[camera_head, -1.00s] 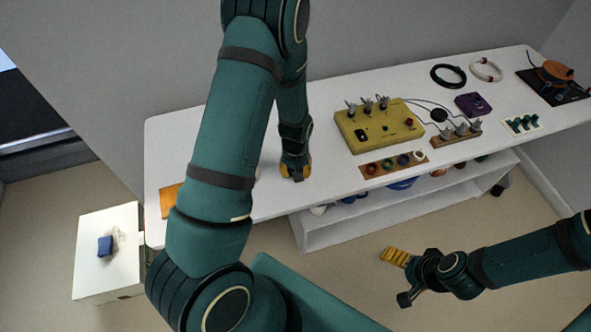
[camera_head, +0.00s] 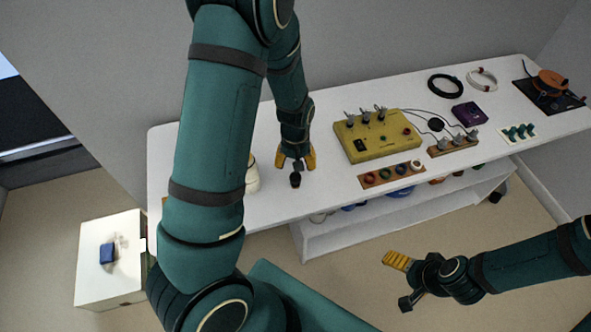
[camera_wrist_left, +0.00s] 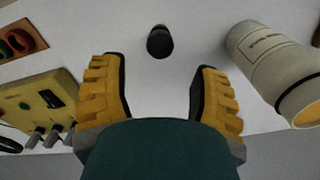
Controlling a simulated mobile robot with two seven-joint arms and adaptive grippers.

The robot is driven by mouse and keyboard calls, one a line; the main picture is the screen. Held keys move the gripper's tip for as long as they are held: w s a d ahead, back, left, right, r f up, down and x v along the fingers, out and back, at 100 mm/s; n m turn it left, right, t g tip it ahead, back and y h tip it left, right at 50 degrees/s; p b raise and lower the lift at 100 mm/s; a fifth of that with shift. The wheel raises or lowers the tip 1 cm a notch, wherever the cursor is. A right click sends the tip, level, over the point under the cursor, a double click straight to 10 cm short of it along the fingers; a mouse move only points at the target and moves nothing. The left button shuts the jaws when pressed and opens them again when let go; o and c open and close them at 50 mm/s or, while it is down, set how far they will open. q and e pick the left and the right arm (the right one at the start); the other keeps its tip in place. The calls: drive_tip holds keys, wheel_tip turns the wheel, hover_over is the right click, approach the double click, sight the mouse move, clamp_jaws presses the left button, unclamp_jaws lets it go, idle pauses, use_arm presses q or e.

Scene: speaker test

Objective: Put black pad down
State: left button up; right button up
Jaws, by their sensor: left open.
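A small black piece (camera_head: 296,180), which I take for the black pad, is on the white table just in front of my left gripper (camera_head: 297,161). In the left wrist view the black piece (camera_wrist_left: 160,42) looks like a short dark cylinder on the white surface. It lies beyond and between the spread yellow fingers (camera_wrist_left: 160,70), apart from both. My left gripper is open and empty. My right gripper (camera_head: 401,281) is spread open and empty, in front of the table at the lower right. A round black disc (camera_head: 436,124) lies among wires farther right on the table.
A yellow box with switches (camera_head: 375,140) and a wooden strip with coloured rings (camera_head: 392,175) stand right of my left gripper. A beige cylinder (camera_head: 252,177) stands close on its left, partly behind my arm; it also shows in the wrist view (camera_wrist_left: 275,70). A purple box (camera_head: 469,113) stands farther right.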

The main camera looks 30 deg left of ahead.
use_arm(q)
wheel_tip(320, 180, up, 3)
drive_tip(key=shift+f, duration=0.1)
drive_tip(key=s+d+f+m+h, duration=0.1)
drive_tip(key=s+d+f, duration=0.2)
drive_tip(key=d, duration=0.2)
drive_tip(key=s+d+f+m+t+h, duration=0.1)
drive_tip(key=s+d+f, duration=0.2)
drive_tip(key=d, duration=0.3)
drive_tip(key=s+d+f+m+h, duration=0.1)
drive_tip(key=s+d+f+h, duration=0.1)
drive_tip(key=d, duration=0.4)
drive_tip(key=shift+s+d+f+m+t, duration=0.2)
drive_tip(key=shift+s+f+m+t, duration=0.15)
drive_tip(key=shift+s+f, duration=0.45)
drive_tip(key=shift+a, duration=0.1)
